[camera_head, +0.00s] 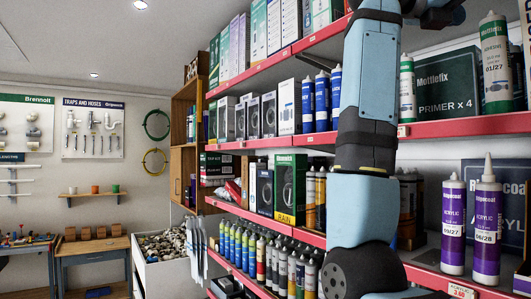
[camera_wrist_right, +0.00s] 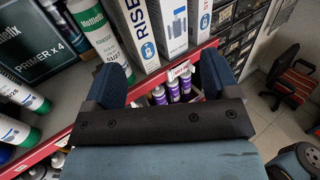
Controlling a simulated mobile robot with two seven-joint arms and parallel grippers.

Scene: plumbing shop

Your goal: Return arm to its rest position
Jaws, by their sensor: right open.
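My right gripper (camera_wrist_right: 163,72) is open in the right wrist view, its two dark fingers spread apart with nothing held between them. Beyond the fingers are the red shelf edge and purple-labelled tubes (camera_wrist_right: 173,90) on a lower level. My blue-grey arm (camera_head: 366,140) rises in front of the shelving in the head view and leaves the frame at the top; its gripper is outside that view. My left gripper shows in neither view.
White-green tubes (camera_head: 496,65) and a Mottlefix box (camera_head: 447,84) stand on the upper right shelf, close to my arm. Purple-white tubes (camera_head: 454,225) stand below. The red-edged shelving (camera_head: 470,129) is densely stocked. A chair (camera_wrist_right: 294,78) stands on open floor at right.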

